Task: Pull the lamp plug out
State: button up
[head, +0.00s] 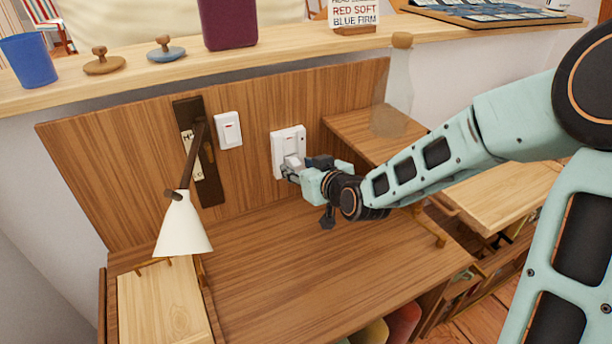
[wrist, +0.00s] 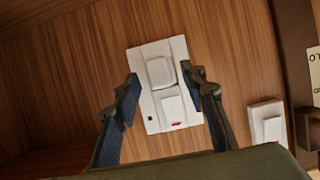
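The white lamp plug (wrist: 160,71) is a block seated in the white socket plate (wrist: 153,123) on the wooden back panel. The plug also shows in the head view (head: 294,161), partly behind my gripper (head: 290,173). In the wrist view my gripper (wrist: 162,80) is open, with one dark finger on each side of the plug and gaps between. A rocker switch (wrist: 173,110) with a red mark is beside the plug on the plate. The lamp (head: 183,226) has a white shade and hangs from a dark wall bracket. No cord is clearly visible.
A separate white wall switch (head: 229,129) is left of the socket. The wooden desk surface (head: 300,262) below is clear. A shelf above holds a blue cup (head: 28,60), two knobbed discs and a maroon box (head: 229,24). A clear bottle (head: 393,95) stands at the right.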

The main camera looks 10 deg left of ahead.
jog(key=shift+w+a+f, duration=0.15)
jog(key=shift+w+a, duration=0.1)
jog(key=shift+c, duration=0.4)
grip_shut()
jog(key=c, duration=0.6)
grip_release()
grip_shut()
jog(key=shift+s+d, duration=0.1)
jog(key=shift+s+d+p, duration=0.45)
jog(key=shift+s+d, duration=0.55)
jog(key=shift+s, duration=0.3)
jog(key=shift+s+d+p, duration=0.25)
jog(key=shift+s+d, duration=0.25)
jog(key=shift+s, duration=0.2)
jog(key=shift+s+d+p, duration=0.25)
jog(key=shift+s+d, duration=0.25)
jog(key=shift+s, duration=0.15)
